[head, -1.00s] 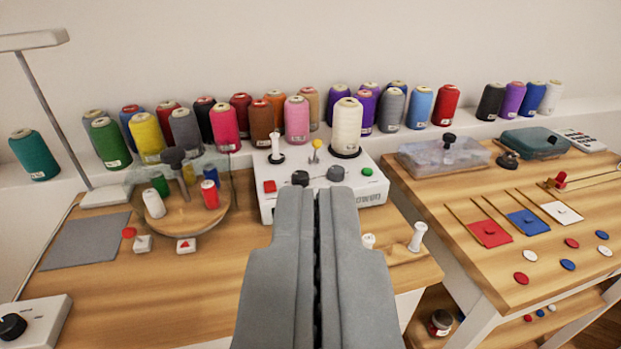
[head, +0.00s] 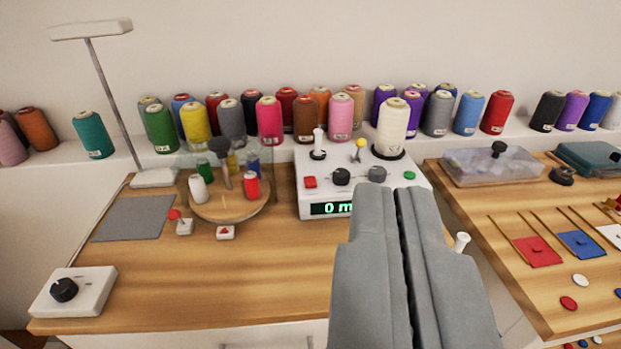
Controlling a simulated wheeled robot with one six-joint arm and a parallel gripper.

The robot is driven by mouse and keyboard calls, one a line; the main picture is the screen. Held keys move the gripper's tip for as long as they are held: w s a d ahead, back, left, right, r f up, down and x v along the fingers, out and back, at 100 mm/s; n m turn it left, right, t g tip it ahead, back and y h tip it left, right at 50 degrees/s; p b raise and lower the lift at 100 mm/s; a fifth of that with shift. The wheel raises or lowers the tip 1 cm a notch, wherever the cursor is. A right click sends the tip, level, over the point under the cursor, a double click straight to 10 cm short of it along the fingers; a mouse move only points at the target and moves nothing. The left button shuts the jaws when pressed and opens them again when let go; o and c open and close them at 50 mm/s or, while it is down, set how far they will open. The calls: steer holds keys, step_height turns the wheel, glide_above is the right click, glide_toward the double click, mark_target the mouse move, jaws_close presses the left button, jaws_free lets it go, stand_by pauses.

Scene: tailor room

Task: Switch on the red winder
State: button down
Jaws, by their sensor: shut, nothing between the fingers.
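A white winder box (head: 312,202) stands on the table against the wall ledge. It has a red button (head: 310,182), a green button (head: 410,174), two dark knobs (head: 341,176) and a display (head: 331,208) reading "0 m", partly hidden by my gripper. A cream cone (head: 392,126) stands on its right end. To its left is a round wooden turntable (head: 228,211) with small spools, including a red one (head: 251,187). Before it are a red-knobbed lever switch (head: 183,224) and a white box with a red triangle (head: 225,232). My gripper (head: 403,190) is shut and empty, in front of the winder box's right part.
A white box with a black dial (head: 72,292) sits at the front left, near a grey mat (head: 133,218) and a lamp (head: 110,110). Several thread cones line the ledge. A second table (head: 480,205) is at right, past a gap. The left table's front middle is clear.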

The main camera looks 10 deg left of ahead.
steer(key=w+a+f+n+g, duration=0.1)
steer(key=w+a+f+g, duration=0.1)
steer(key=w, duration=0.7)
steer(key=w+a+f+n+g+y, duration=0.1)
steer(key=w+f+g, duration=0.3)
steer(key=w, duration=0.5)
steer(key=w+a+f+n+g+y, duration=0.1)
steer(key=w+f+g, duration=0.3)
steer(key=w, duration=0.5)
steer(key=shift+w+a, duration=0.3)
steer(key=shift+a, duration=0.6)
glide_above(310, 181)
steer(key=s, duration=0.2)
steer(key=f, duration=0.7)
steer(key=shift+d+f, duration=0.3)
steer(key=shift+f, duration=0.1)
step_height(310, 181, down, 3)
steer(key=shift+s+f, duration=0.1)
steer(key=shift+s, duration=0.05)
steer(key=shift+f, duration=0.4)
